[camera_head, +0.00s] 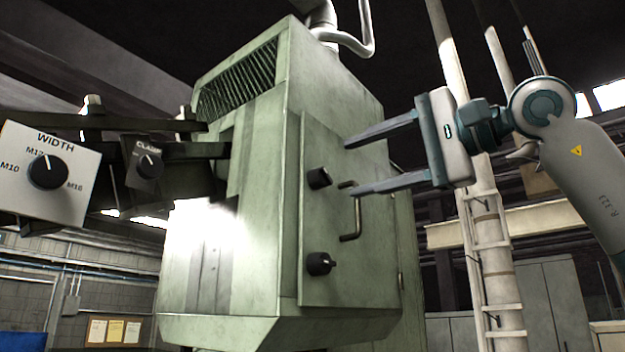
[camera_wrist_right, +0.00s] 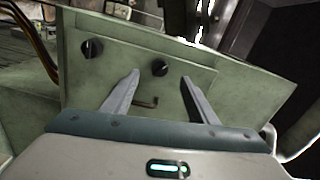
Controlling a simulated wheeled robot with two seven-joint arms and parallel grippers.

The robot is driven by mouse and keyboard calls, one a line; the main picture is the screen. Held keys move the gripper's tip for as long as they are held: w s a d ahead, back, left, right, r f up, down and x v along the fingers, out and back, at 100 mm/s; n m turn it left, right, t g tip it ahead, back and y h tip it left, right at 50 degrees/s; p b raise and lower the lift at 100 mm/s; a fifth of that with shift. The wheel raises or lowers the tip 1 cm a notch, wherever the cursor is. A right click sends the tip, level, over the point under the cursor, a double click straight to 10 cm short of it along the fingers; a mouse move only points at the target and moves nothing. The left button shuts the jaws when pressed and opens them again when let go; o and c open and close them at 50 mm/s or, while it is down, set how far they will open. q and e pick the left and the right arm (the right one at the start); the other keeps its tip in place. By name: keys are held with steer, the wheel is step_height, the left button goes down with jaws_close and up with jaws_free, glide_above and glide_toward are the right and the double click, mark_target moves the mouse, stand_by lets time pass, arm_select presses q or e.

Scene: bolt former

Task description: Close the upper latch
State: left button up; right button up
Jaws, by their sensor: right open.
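The upper latch (camera_head: 319,178) is a black round knob near the left edge of the green machine door (camera_head: 372,265). It also shows in the right wrist view (camera_wrist_right: 159,67), between and just beyond the fingertips. A similar lower latch (camera_head: 320,263) sits below it, and it is at the left in the wrist view (camera_wrist_right: 92,48). A bent door handle (camera_head: 350,212) is right of the latches. My right gripper (camera_head: 349,168) is open and empty, its two fingers pointing left toward the upper latch, apart from it. My left gripper is not in view.
The green machine cabinet (camera_head: 262,140) fills the middle. A WIDTH dial panel (camera_head: 25,180) and a CLAMP dial panel (camera_head: 143,180) stick out at the left. A pale column with a ladder (camera_head: 487,230) stands behind my right arm. The space before the door looks clear.

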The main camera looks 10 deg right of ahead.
mark_target(328, 175)
steer(key=x, duration=0.6)
steer(key=shift+w+a+p, duration=0.1)
steer(key=shift+p, duration=0.3)
steer(key=m+b, duration=0.3)
steer(key=shift+w+a+f, duration=0.15)
steer(key=shift+w+f, duration=0.05)
steer(key=shift+f, duration=0.05)
steer(key=m, duration=0.2)
steer(key=m+b, duration=0.1)
steer(key=shift+w+a+r+m, duration=0.1)
steer(key=shift+r+m, duration=0.05)
steer(key=shift+m, duration=0.25)
steer(key=shift+r+m, duration=0.1)
steer(key=shift+m, duration=0.3)
steer(key=shift+c, duration=0.7)
